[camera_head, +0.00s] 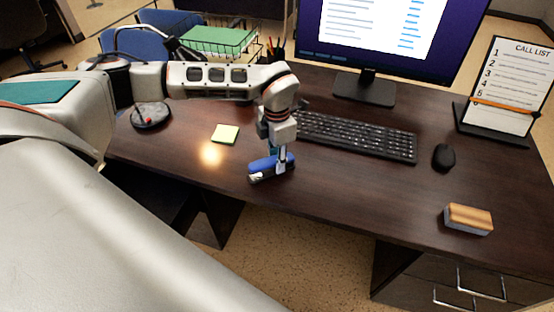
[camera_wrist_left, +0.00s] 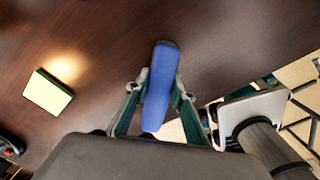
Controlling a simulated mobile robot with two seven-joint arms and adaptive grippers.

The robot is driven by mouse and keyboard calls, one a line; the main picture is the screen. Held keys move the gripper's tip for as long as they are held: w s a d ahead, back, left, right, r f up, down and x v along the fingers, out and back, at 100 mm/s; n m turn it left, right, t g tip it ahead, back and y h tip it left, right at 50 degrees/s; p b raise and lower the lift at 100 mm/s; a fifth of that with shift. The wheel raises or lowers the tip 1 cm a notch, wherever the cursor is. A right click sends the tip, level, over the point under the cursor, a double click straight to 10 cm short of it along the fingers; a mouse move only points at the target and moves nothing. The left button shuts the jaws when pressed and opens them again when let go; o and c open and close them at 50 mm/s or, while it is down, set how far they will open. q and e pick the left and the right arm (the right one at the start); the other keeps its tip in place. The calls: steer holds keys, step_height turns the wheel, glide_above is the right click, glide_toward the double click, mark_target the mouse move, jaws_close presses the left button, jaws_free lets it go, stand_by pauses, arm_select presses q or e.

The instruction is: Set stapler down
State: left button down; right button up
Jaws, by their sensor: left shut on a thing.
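The blue stapler (camera_head: 264,168) is at the front edge of the dark desk in the head view, under my left gripper (camera_head: 283,160). In the left wrist view the blue stapler (camera_wrist_left: 160,88) lies between the two fingers of my left gripper (camera_wrist_left: 160,92), which is shut on it. Its long side points away from the palm. I cannot tell whether it touches the desk top or hangs just above it. My right gripper is not in view.
A yellow note pad (camera_head: 225,133) lies left of the stapler. The keyboard (camera_head: 358,136), mouse (camera_head: 444,157), wooden-topped block (camera_head: 468,219) and call list stand (camera_head: 500,88) are to the right. The desk between stapler and block is clear.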

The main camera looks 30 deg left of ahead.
arm_select(q)
steer(key=shift+f, duration=0.1)
steer(key=c, duration=1.7)
jaws_free()
step_height(320, 180, up, 12)
steer(key=shift+r+p, duration=0.1)
steer(key=shift+p, duration=0.45)
